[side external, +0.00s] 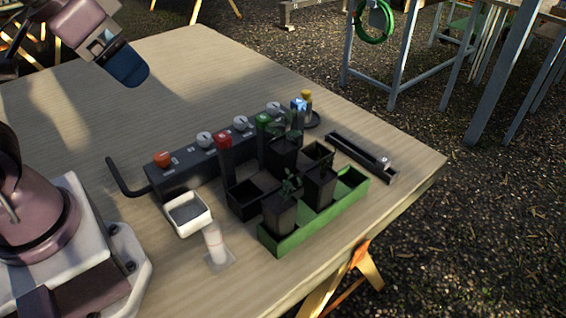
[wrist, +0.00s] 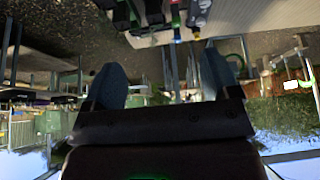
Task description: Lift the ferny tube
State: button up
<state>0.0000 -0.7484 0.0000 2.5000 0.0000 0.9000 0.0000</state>
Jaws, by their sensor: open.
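Dark square plant tubes stand in and around a green tray (side external: 312,229) on the table. A front tube (side external: 279,216) holds a small leafy seedling, and another tube (side external: 320,186) stands to its right. A further tube (side external: 284,153) with thin, feathery foliage stands behind them. The leaves are too small to tell surely which tube is the ferny one. My gripper (side external: 126,66) is up at the upper left in the side view, well apart from the tubes. In the wrist view my gripper (wrist: 162,84) has its blue fingers spread with nothing between them.
Behind the tubes is a dark box with knobs (side external: 188,178). A white dish (side external: 187,214) and white cylinder (side external: 215,243) stand left of the tray. A dark narrow channel (side external: 361,157) lies at right. The table's far left is clear.

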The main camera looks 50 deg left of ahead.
jog(key=m+g, duration=0.6)
jog(key=m, duration=0.8)
send_over(282, 144)
jog(key=s, duration=0.2)
notch_tip(282, 144, down, 17)
jog(key=shift+a+r, duration=0.1)
jog(key=shift+w+r+m, duration=0.25)
jog(key=shift+w+m, duration=0.3)
jog(key=shift+m, duration=0.05)
jog(key=shift+w+r+m, duration=0.2)
jog(key=shift+w+m, duration=0.3)
jog(key=shift+m, duration=0.6)
jog(key=shift+f, duration=0.1)
jog(key=shift+m, duration=0.3)
notch_tip(282, 144, down, 7)
jog(key=shift+f, duration=0.15)
jog(key=shift+d+f, duration=0.15)
jog(key=shift+f, duration=1.25)
jog(key=shift+d+f, duration=0.1)
jog(key=shift+f, duration=1.25)
jog(key=shift+c, duration=0.5)
